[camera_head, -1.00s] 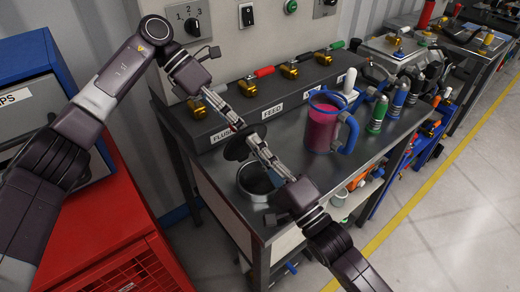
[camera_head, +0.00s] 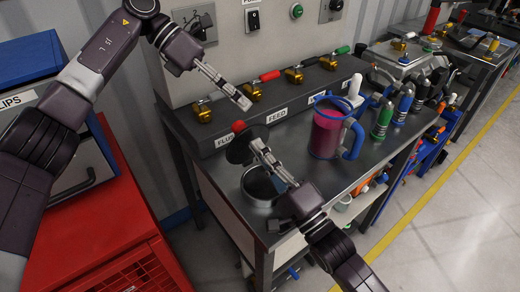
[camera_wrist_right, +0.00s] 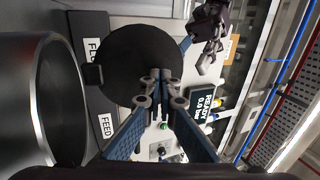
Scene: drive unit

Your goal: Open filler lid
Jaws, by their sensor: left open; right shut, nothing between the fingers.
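The filler lid (camera_head: 238,152) is a dark round disc with a red knob (camera_head: 239,126). It stands raised at the back edge of the filler, an open metal cylinder (camera_head: 262,184) on the bench. In the right wrist view the lid (camera_wrist_right: 120,55) faces the camera, and the filler (camera_wrist_right: 28,100) is at the left. My right gripper (camera_head: 256,145) is shut and empty in front of the lid; its tips (camera_wrist_right: 160,75) overlap the lid's lower right edge, and I cannot tell whether they touch. My left gripper (camera_head: 246,103) is open, above and apart from the knob.
A clear pitcher (camera_head: 326,128) with magenta liquid and a blue handle stands to the right. Green and blue capped bottles (camera_head: 382,120) stand further right. Behind is a dark manifold (camera_head: 295,95) with brass valves. A red cabinet (camera_head: 105,230) is at left.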

